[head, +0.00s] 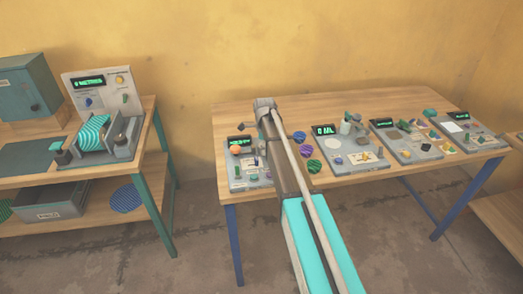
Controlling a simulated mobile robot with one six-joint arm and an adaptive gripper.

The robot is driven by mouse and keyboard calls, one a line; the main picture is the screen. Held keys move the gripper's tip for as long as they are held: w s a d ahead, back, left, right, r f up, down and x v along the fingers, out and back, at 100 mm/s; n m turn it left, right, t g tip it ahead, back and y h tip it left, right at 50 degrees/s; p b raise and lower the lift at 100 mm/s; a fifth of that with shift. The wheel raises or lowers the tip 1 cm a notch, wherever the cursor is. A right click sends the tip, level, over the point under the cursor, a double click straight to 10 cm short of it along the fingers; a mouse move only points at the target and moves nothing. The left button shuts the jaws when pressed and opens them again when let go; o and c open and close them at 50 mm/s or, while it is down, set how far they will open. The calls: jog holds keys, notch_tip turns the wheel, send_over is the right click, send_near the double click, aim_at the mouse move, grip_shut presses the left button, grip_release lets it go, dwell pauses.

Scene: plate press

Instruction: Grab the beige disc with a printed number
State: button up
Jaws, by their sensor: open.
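I cannot make out a beige disc with a printed number in the head view. A pale round patch (332,143) shows on a grey device panel, too small to identify. My arm reaches over the table from below and hides part of it. I cannot make out my gripper's fingers.
Several grey device panels with green displays, such as one panel (405,145), stand along the table. At the left, a bench holds a press-like machine (98,118) with a teal striped plate. A blue striped disc (126,199) lies on its lower shelf. Floor (190,225) is clear between them.

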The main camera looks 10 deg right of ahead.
jog(key=c, duration=1.1)
jog(key=shift+r, duration=0.2)
notch_tip(320, 180, up, 2)
jog(key=p, duration=0.2)
jog(key=shift+r+p, duration=0.1)
jog(key=shift+p, duration=0.25)
jog(key=s+d+r+p, duration=0.1)
jog(key=s+r+p, duration=0.9)
jog(key=s, duration=0.4)
jog(key=shift+d+r, duration=0.2)
jog(key=shift+d, duration=0.05)
